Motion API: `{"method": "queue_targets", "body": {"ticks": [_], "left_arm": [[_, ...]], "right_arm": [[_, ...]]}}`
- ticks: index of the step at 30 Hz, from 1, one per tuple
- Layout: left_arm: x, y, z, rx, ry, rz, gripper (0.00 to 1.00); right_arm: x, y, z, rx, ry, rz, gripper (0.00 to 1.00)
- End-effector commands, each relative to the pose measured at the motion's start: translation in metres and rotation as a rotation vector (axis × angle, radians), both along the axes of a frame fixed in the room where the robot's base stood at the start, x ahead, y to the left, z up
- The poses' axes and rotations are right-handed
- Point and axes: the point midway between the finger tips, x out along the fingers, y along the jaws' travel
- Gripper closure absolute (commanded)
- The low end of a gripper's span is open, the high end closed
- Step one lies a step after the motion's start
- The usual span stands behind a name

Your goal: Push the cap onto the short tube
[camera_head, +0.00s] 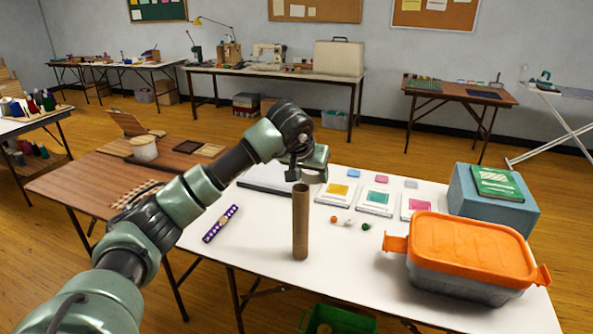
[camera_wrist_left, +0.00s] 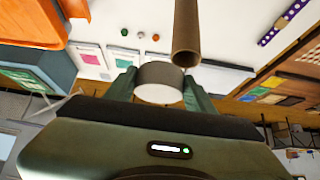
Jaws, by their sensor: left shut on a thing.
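The short tube (camera_head: 300,222) is a brown cardboard tube standing upright on the white table. It also shows in the left wrist view (camera_wrist_left: 187,30), with its end close to the cap. My left gripper (camera_head: 306,173) is above and just behind the top of the tube in the head view. It is shut on the cap (camera_wrist_left: 160,83), a round piece with a pale face, held between its two fingers. The cap is apart from the tube's mouth as far as I can tell. I cannot make out the cap in the head view. My right gripper is not in view.
A grey bin with an orange lid (camera_head: 455,242) stands right of the tube. A purple dotted strip (camera_head: 221,224) lies to the left. A blue box (camera_head: 490,205) stands at the back right.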

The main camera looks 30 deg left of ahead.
Motion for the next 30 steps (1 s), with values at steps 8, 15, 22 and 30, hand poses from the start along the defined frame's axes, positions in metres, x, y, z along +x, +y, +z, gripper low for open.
{"method": "queue_targets", "body": {"ticks": [8, 15, 22, 30], "left_arm": [[0.018, 0.048, 0.007, 0.007, -0.042, 0.038, 0.89], [0.018, 0.049, -0.005, 0.006, -0.043, 0.038, 0.89], [0.018, 0.047, -0.025, 0.005, -0.042, 0.036, 0.89], [0.018, 0.048, -0.037, 0.006, -0.042, 0.038, 0.89]], "right_arm": [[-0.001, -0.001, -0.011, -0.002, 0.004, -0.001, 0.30], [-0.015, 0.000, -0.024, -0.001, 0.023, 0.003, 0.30], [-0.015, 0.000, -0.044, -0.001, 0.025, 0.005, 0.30], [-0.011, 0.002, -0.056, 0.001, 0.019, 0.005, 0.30]]}}
